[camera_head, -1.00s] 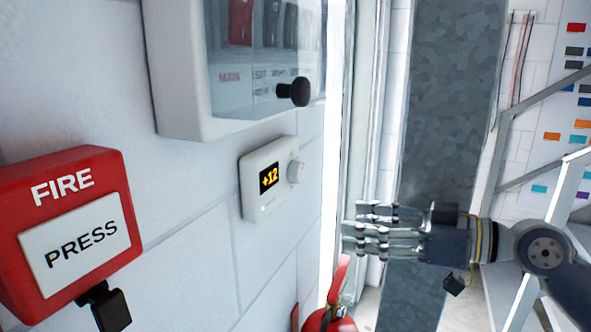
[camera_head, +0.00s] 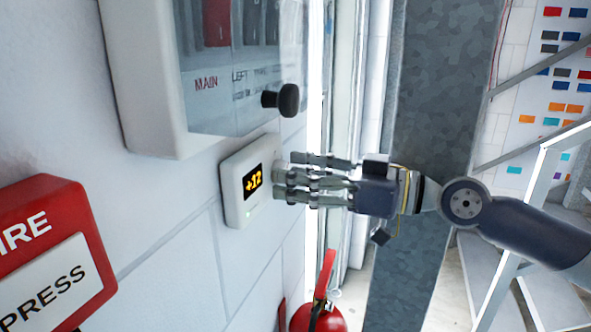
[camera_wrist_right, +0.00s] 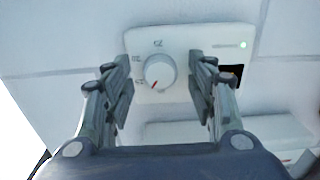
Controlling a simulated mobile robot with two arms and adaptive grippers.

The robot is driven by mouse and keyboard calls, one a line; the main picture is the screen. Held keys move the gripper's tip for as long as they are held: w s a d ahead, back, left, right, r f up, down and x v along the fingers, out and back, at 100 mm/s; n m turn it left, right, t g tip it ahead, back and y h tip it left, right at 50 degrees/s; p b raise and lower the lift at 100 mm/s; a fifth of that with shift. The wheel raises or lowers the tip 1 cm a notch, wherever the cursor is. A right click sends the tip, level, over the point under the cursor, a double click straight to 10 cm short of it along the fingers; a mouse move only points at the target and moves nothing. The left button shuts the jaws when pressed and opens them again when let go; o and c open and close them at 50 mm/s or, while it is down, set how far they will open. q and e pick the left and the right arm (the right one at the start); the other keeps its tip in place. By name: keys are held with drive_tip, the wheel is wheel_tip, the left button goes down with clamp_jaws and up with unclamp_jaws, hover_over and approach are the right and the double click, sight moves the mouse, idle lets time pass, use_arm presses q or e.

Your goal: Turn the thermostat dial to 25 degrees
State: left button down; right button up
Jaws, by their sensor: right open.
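The white thermostat (camera_head: 236,207) is on the wall, and its display (camera_head: 253,181) reads +12 in yellow. My left gripper is not in view.
A wall cabinet (camera_head: 150,90) with a clear front and a black knob (camera_head: 281,100) hangs just above the thermostat. A red fire box (camera_head: 45,215) is at lower left. A red extinguisher (camera_head: 318,318) stands below the gripper. Metal stairs (camera_head: 520,265) are at right.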

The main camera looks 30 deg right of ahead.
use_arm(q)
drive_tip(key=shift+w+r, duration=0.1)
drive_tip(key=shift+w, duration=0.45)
use_arm(e)
drive_tip(key=shift+w+a, duration=0.2)
drive_tip(key=shift+w, duration=0.05)
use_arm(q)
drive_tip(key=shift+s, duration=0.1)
use_arm(e)
drive_tip(key=c, duration=0.9)
drive_tip(key=shift+c, duration=0.7)
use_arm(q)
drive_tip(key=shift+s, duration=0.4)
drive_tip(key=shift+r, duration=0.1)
